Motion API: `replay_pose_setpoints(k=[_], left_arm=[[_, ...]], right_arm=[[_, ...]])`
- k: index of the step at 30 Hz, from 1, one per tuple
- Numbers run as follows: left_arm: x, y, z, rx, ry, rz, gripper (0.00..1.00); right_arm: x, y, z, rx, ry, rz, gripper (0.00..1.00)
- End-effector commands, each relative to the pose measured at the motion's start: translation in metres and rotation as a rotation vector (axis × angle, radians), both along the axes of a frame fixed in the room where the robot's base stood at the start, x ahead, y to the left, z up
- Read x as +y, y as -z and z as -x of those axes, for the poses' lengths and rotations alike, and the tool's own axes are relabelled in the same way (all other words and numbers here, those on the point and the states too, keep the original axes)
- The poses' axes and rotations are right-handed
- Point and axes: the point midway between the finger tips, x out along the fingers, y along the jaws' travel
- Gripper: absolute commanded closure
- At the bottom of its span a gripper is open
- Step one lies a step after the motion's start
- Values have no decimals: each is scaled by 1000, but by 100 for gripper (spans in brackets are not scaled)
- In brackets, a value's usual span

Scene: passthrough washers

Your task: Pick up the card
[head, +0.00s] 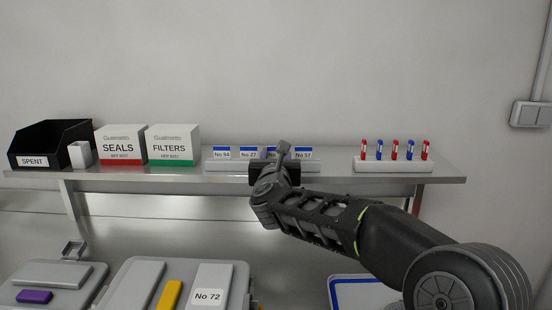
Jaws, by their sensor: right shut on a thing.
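A row of white cards with blue tops stands in a pale rack (235,166) on the shelf. I can read the card No 94 (222,154), the card No 27 (249,154) and the card No 57 (303,154). My right gripper (283,150) is at the rack, between No 27 and No 57. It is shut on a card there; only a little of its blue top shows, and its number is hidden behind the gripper. The fingers hide part of the rack. My left gripper is not in view.
The steel shelf (335,177) also carries a black SPENT bin (60,138), a white cup, a SEALS box (121,146), a FILTERS box (173,146) and a holder (394,164) of red and blue markers. Below are grey panels, one labelled No 72 (208,285), and a blue-edged tray (350,281).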

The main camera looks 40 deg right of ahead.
Motion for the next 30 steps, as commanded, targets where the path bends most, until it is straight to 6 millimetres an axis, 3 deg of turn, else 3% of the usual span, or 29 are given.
replay_pose_setpoints(k=[7,17,22,30], left_arm=[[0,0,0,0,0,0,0],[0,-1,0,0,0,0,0],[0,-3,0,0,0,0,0],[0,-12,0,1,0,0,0]], right_arm=[[0,0,0,0,0,0,96],[0,-5,0,-2,0,1,98],[0,-26,0,-4,0,-1,98],[0,-80,0,-4,-1,-1,98]])
